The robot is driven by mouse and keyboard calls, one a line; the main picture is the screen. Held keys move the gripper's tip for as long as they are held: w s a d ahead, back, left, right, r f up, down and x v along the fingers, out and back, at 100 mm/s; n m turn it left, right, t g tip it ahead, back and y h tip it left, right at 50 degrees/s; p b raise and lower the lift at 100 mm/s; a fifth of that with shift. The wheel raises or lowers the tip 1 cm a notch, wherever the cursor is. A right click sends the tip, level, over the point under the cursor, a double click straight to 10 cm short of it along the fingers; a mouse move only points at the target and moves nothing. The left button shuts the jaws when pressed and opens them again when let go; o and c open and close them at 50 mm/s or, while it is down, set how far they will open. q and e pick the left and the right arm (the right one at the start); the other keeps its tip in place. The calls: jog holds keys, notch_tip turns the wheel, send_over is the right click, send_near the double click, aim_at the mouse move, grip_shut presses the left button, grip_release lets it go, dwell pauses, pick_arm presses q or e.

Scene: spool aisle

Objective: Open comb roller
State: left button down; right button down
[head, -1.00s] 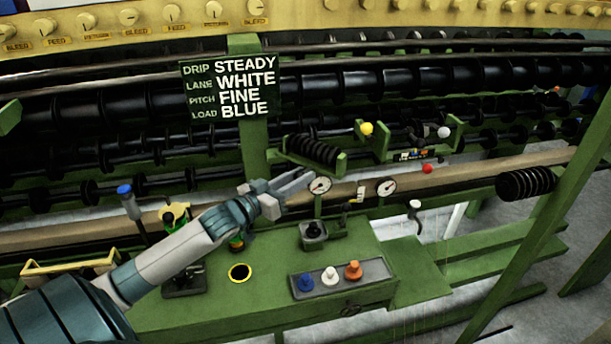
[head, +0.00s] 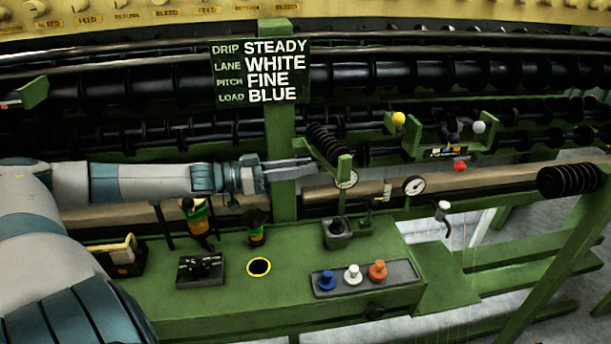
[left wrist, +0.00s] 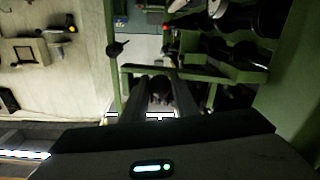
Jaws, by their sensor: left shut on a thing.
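The comb roller (head: 325,143) is a black ribbed roller in a green swing frame (head: 344,170), right of the sign post in the head view. It is angled, with its near end toward me. My left gripper (head: 313,166) reaches in from the left, with its fingertips at the frame's near part. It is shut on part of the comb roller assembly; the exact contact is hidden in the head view. In the left wrist view, a dark rounded piece (left wrist: 160,88) shows between the fingers, in front of a green bar (left wrist: 190,73). My right gripper is not in view.
A sign (head: 260,72) stands above. Two gauges, one of them the right gauge (head: 413,186), sit close by the roller. Below, a green bench holds a tray with blue, white and orange knobs (head: 366,278) and a yellow-ringed hole (head: 258,267). Another ribbed roller (head: 570,180) is at right.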

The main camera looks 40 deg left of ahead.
pick_arm(q)
jog(key=shift+s+a+h, duration=0.1)
jog(key=shift+a+h, duration=0.1)
jog(key=shift+h, duration=0.1)
jog(key=shift+b, duration=0.3)
jog(key=shift+a, duration=0.1)
jog(key=c, duration=1.4)
grip_release()
jog(key=shift+c, duration=0.2)
jog(key=shift+s+a, duration=0.15)
jog(key=shift+s, duration=0.1)
